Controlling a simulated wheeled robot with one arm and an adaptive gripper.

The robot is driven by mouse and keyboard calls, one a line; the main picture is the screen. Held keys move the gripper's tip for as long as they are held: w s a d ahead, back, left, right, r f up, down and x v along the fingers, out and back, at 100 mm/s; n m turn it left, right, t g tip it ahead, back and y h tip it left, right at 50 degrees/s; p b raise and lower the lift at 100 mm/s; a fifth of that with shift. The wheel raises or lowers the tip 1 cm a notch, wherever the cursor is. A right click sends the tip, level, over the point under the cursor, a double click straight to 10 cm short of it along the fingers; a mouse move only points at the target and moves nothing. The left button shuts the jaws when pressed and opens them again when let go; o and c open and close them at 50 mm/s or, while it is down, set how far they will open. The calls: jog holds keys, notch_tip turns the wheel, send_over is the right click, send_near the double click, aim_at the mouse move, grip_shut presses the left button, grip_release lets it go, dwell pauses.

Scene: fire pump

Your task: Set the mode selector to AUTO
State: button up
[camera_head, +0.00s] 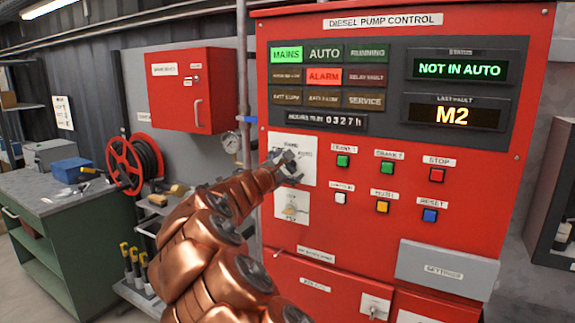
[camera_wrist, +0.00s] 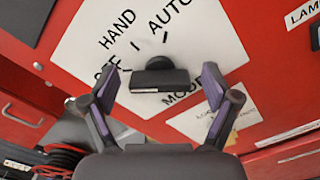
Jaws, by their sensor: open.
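The mode selector is a black knob (camera_wrist: 160,72) with a bar grip on a white plate (camera_wrist: 225,45). The plate reads HAND, AUTO and OFF around the knob and looks tilted in the wrist view. I cannot tell which mark the knob points to. My gripper (camera_wrist: 160,80) is open, with one finger on each side of the knob and a gap to it on both sides. In the head view my gripper (camera_head: 287,165) is in front of the white plate (camera_head: 280,143) and hides the knob. The status display (camera_head: 459,69) reads NOT IN AUTO.
Below on the red panel is another white switch plate (camera_head: 292,208). Push buttons, including a green one (camera_head: 343,160) and a red one (camera_head: 437,175), sit to the right. A grey settings cover (camera_head: 447,268) is lower right.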

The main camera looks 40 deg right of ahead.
jog(key=c, duration=1.2)
jog(key=shift+o, duration=0.2)
jog(key=shift+f, duration=0.1)
